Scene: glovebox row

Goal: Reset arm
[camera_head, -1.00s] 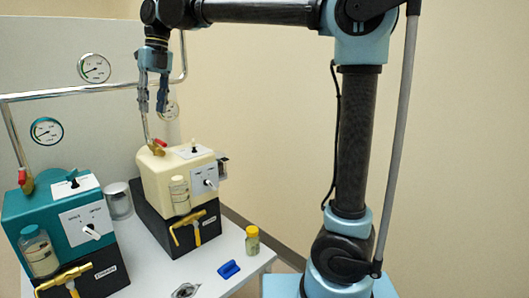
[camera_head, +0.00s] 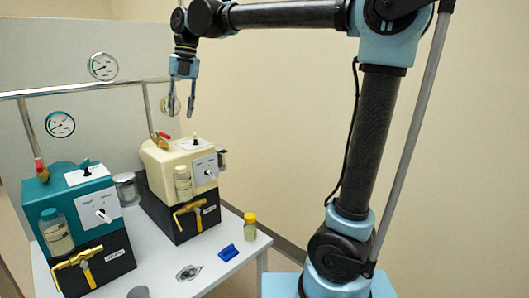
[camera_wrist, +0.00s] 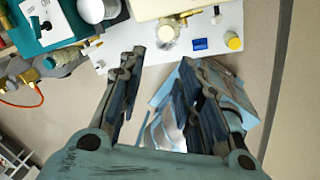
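My gripper (camera_head: 181,108) hangs pointing down above the cream machine, clear of it. In the wrist view my gripper (camera_wrist: 160,75) has its two fingers well apart with nothing between them. My arm reaches in from the right at the top of the head view.
A cream machine (camera_head: 163,164) and a teal machine (camera_head: 40,196), each with a brass valve, stand on a white table (camera_head: 215,272). A yellow-capped jar (camera_head: 250,228), a blue block (camera_head: 228,252) and a grey canister (camera_head: 126,189) are near. Gauges and a pipe are behind. Air right of the machines is free.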

